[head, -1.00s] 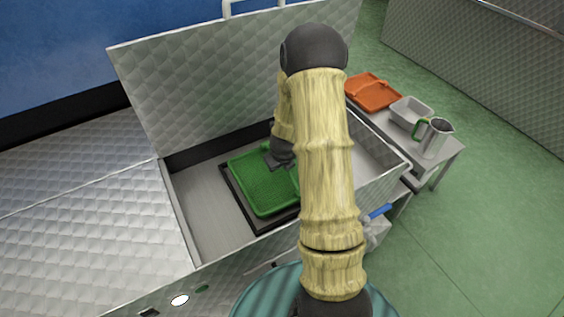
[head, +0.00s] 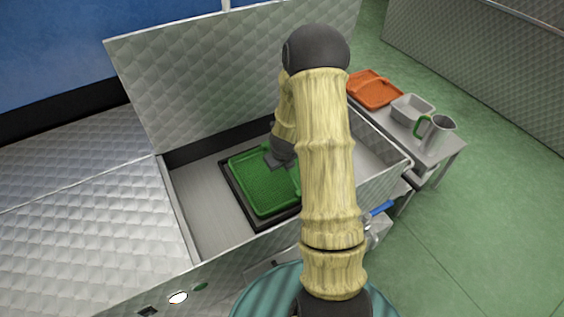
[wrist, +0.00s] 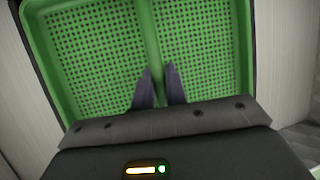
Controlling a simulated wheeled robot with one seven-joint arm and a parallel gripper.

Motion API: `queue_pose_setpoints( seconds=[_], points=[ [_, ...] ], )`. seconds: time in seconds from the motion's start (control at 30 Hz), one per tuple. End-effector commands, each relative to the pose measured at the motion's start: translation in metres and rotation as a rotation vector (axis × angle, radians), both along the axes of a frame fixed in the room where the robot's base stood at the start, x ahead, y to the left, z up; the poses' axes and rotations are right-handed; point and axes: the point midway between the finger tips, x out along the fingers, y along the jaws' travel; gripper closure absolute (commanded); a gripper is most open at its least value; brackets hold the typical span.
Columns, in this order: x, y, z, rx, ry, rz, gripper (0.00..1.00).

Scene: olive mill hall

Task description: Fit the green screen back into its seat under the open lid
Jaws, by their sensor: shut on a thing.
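The green screen (head: 262,187) is a perforated tray with a raised rim and a middle bar. It lies flat inside the open bin, at the dark frame of the seat (head: 237,196). I cannot tell whether it is fully down in the frame. My gripper (wrist: 160,84) is shut on the screen's middle bar in the wrist view. In the head view my arm hides the screen's right part and most of the fingers. The open lid (head: 200,85) stands tilted up behind the bin.
An orange tray (head: 374,90), a grey tub (head: 411,109) and a metal jug (head: 436,135) with a green handle stand on a side table to the right. A blue-handled part (head: 379,209) sticks out below the bin's front right. Bare bin floor (head: 198,190) shows left of the seat.

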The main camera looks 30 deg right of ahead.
Motion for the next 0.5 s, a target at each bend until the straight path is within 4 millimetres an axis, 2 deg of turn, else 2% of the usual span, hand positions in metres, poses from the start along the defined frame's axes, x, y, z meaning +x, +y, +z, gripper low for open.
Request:
queue_pose_setpoints(
  seconds=[0.5],
  points=[
    [0.0006,-0.0006,-0.0089,-0.001,-0.002,-0.001,1.00]
  ],
)
